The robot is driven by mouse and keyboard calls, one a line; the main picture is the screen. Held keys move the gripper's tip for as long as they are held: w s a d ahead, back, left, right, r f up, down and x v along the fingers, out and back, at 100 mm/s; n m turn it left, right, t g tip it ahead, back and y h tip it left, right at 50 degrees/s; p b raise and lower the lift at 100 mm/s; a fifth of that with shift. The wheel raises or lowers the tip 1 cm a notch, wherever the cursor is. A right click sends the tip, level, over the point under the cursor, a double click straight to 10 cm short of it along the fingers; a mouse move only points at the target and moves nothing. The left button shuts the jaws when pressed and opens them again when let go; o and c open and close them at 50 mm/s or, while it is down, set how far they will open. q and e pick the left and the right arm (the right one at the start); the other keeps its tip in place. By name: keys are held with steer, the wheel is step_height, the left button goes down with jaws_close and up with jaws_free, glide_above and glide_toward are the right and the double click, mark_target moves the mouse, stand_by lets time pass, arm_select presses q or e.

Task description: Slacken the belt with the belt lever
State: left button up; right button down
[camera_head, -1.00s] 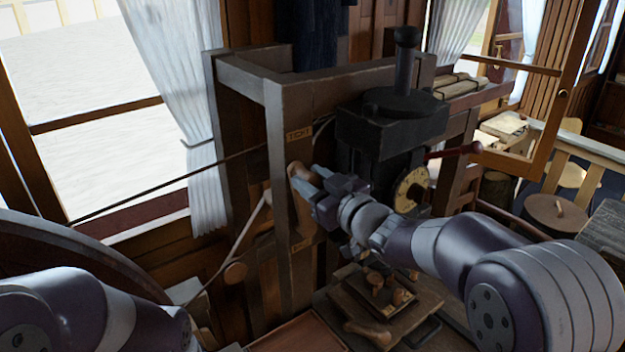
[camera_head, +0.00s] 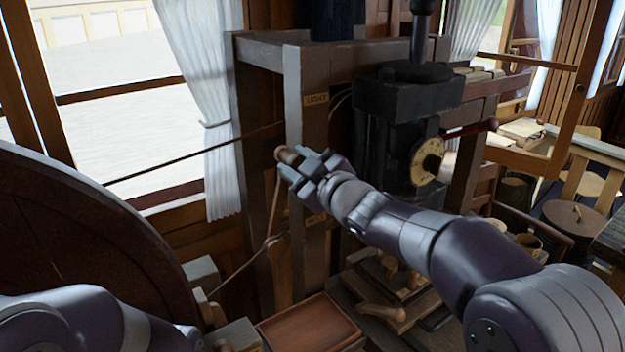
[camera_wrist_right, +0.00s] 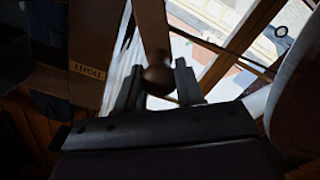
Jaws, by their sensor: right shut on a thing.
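The belt lever's round wooden knob (camera_head: 287,154) stands at the left side of a grey wooden post. My right gripper (camera_head: 302,168) is shut on it. In the right wrist view the brown knob (camera_wrist_right: 158,76) sits between the two dark fingers (camera_wrist_right: 160,92). Much of the lever is hidden behind the gripper. The belt (camera_head: 195,154) runs as a dark line from the large wheel to the frame. A lower run (camera_head: 238,268) slopes up to a bend by the post. My left gripper is out of view; only its arm shows at lower left.
A dark machine with a brass dial (camera_head: 424,162) stands close to my right arm. A large wooden wheel (camera_head: 75,230) is at left. An empty-looking reddish tray (camera_head: 308,322) lies below.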

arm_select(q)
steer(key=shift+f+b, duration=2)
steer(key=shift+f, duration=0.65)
arm_select(e)
steer(key=shift+s+a+f+n, duration=0.75)
steer(key=shift+a+f+n, duration=0.25)
steer(key=shift+n, duration=0.1)
steer(key=c, duration=0.7)
jaws_free()
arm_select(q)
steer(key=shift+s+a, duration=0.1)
arm_select(e)
steer(key=shift+s+a, duration=0.1)
steer(key=shift+s, duration=0.1)
arm_select(q)
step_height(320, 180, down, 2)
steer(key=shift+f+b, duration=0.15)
steer(key=shift+b, duration=0.95)
arm_select(e)
steer(key=v, duration=1.2)
steer(key=shift+s, duration=0.25)
